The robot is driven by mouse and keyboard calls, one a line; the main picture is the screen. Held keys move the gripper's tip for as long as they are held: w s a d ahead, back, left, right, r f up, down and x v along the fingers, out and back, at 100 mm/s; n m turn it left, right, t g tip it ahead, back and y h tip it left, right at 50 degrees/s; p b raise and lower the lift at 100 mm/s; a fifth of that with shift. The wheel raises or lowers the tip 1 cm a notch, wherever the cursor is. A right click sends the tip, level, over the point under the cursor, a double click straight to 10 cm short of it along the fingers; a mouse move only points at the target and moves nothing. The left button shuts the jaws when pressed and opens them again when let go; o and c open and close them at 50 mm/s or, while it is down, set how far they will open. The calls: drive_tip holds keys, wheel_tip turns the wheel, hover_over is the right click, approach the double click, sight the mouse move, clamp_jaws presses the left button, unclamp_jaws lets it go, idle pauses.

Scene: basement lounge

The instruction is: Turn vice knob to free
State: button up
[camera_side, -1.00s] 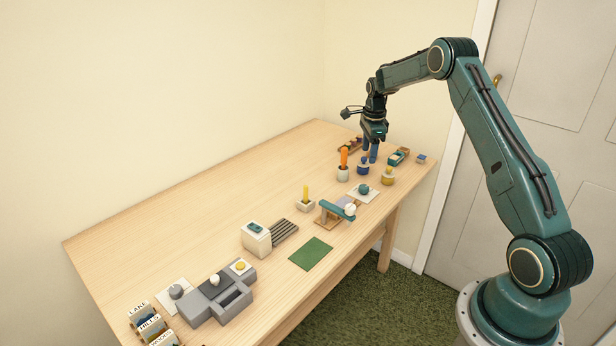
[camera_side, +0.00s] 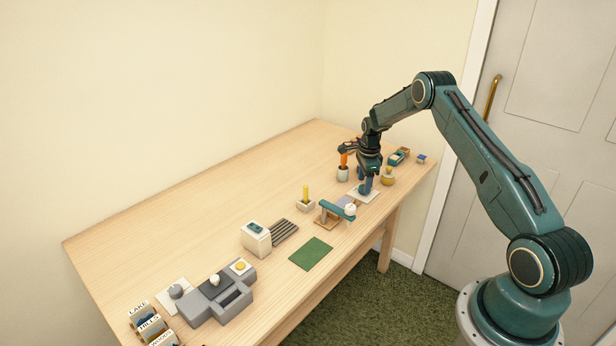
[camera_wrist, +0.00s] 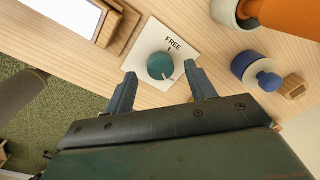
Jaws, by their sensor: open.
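The vice knob (camera_wrist: 160,66) is a round teal knob on a white plate (camera_wrist: 152,38) printed "FREE" with a short tick under the word. A small pale mark on the knob's lower right edge points away from that tick. My gripper (camera_wrist: 160,72) is open in the wrist view, its fingertips on the knob's two sides with gaps between. In the side view my gripper (camera_side: 365,189) is down over the plate (camera_side: 372,197) and hides most of the knob. I cannot tell the exact height of the fingertips.
A blue round piece (camera_wrist: 258,70) and an orange handle in a pale cup (camera_wrist: 228,12) stand close to the right in the wrist view. A teal-barred wooden stand (camera_side: 336,210) and a yellow-topped holder (camera_side: 305,202) are nearby. The table's left back is clear.

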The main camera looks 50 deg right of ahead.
drive_tip(key=shift+f, duration=0.85)
drive_tip(key=c, duration=1)
drive_tip(key=shift+o, duration=0.2)
